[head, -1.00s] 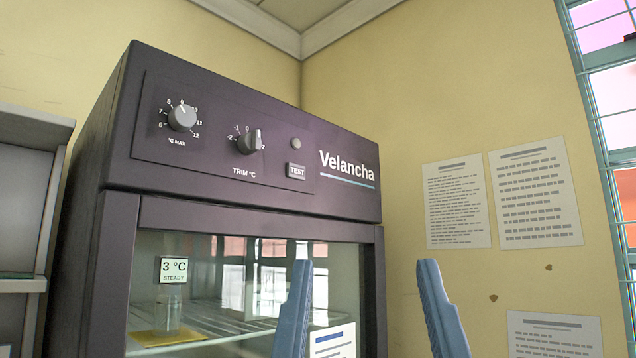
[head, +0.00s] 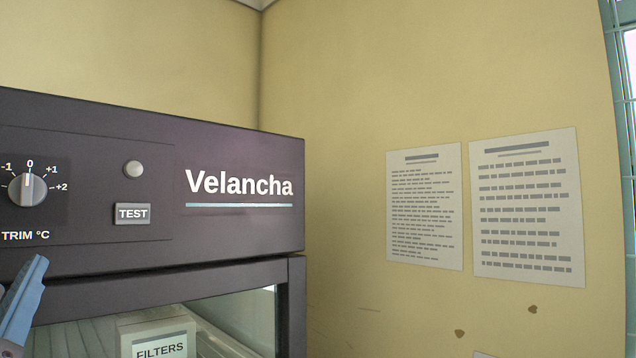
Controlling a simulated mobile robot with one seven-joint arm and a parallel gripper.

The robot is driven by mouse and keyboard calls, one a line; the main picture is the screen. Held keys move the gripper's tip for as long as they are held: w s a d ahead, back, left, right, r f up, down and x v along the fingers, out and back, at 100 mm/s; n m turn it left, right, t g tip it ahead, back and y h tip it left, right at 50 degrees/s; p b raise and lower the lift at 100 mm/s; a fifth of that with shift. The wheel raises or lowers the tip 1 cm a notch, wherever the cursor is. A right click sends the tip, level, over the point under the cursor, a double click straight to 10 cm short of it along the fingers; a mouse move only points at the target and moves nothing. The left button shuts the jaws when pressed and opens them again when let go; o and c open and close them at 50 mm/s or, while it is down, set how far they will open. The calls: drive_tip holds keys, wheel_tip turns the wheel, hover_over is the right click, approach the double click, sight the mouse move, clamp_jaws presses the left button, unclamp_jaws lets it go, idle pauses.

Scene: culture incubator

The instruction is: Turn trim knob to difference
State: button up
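The trim knob (head: 27,189) is a grey round knob at the left edge of the head view, on the dark incubator's (head: 235,240) control panel. Its white pointer line stands upright at the 0 mark; marks -1, +1 and +2 show around it. The label "TRIM °C" is below it. My gripper (head: 20,300) shows only in part at the lower left, as blue finger surface below the knob and apart from it in the picture. The rest is cut off by the frame, so its opening cannot be judged. The temperature display is out of view.
A TEST button (head: 133,214) and a round grey lamp or button (head: 133,169) are right of the knob. Behind the glass door is a box labelled FILTERS (head: 160,345). Two printed sheets (head: 425,207) (head: 528,207) hang on the yellow wall. A window is at far right.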

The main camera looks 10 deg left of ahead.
sight(21, 198)
drive_tip(key=p+x, duration=0.2)
drive_tip(key=x, duration=0.3)
drive_tip(key=p+x, duration=0.3)
drive_tip(key=x, duration=0.3)
drive_tip(key=shift+s+a+r, duration=0.1)
drive_tip(key=shift+s+a, duration=0.1)
drive_tip(key=shift+s, duration=0.05)
drive_tip(key=shift+w+a+r+p, duration=0.1)
drive_tip(key=shift+w+a+p, duration=0.25)
drive_tip(key=shift+a, duration=0.1)
drive_tip(key=shift+w, duration=0.15)
clamp_jaws()
